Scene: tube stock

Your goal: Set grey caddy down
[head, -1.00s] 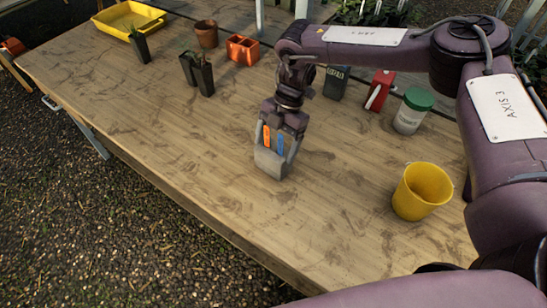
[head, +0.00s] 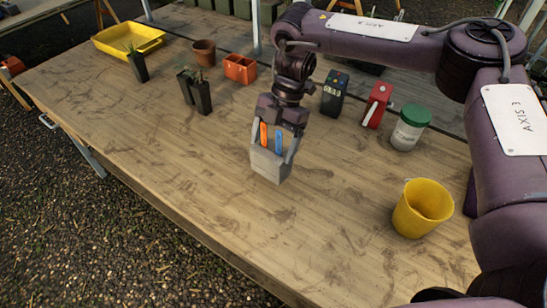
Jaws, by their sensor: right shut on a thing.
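The grey caddy (head: 270,166) is at the middle of the table in the head view, upright or nearly so. An orange item (head: 263,134) and a blue item (head: 279,142) stick up from it. My right gripper (head: 272,150) points down with its fingers on either side of the caddy and is shut on it. The caddy seems to be a little above the wooden table (head: 190,165), but its underside is hidden. My left gripper is not in view.
A yellow bucket (head: 422,208) stands at the right. A green-lidded jar (head: 408,130), red device (head: 376,106) and dark meter (head: 334,94) stand behind it. Pots (head: 204,53) and a yellow tray (head: 112,47) are at the back left. The front left of the table is clear.

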